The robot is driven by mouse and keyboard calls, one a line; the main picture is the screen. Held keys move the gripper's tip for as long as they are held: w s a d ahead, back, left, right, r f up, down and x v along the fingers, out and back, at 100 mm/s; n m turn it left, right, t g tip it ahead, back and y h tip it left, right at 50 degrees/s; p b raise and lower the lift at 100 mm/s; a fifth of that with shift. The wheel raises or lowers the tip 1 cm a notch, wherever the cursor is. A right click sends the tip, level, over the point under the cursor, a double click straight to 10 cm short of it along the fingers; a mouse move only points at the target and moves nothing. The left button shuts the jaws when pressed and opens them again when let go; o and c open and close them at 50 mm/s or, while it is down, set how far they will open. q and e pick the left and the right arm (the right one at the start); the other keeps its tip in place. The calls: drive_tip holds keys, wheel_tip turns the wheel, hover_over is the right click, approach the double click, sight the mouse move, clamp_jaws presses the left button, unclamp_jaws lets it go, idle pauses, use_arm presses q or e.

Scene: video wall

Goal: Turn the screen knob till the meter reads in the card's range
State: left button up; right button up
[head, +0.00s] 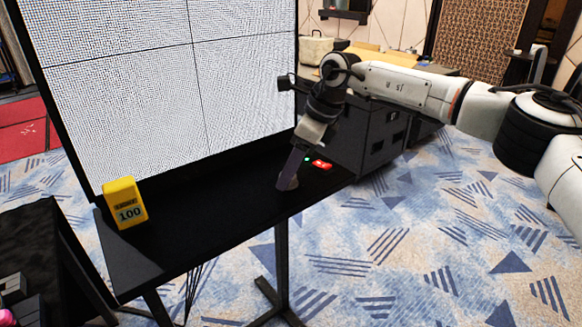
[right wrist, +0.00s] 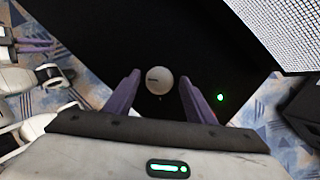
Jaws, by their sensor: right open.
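The round pale knob (right wrist: 159,80) stands on the black table, between the two purple fingers of my right gripper (right wrist: 160,95) in the right wrist view, with a gap on each side. In the head view my right gripper (head: 289,176) points down at the tabletop and largely covers the knob. A yellow block (head: 125,203) with a pale display reading 100 stands at the table's left end. A small red item (head: 321,164) with white marks, too small to read, lies right of the gripper. My left gripper (right wrist: 36,43) shows at the right wrist view's left edge, its opening unclear.
The large video wall (head: 130,90) with a fine grey-white pattern rises behind the black table (head: 200,234). A small green light (right wrist: 220,97) glows near the knob. A dark cabinet (head: 378,137) stands behind right. The patterned carpet at right is open.

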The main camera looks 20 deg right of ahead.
drive_tip(key=shift+f, duration=0.1)
drive_tip(key=shift+c, duration=0.5)
drive_tip(key=c, duration=0.9)
drive_tip(key=shift+c, duration=0.2)
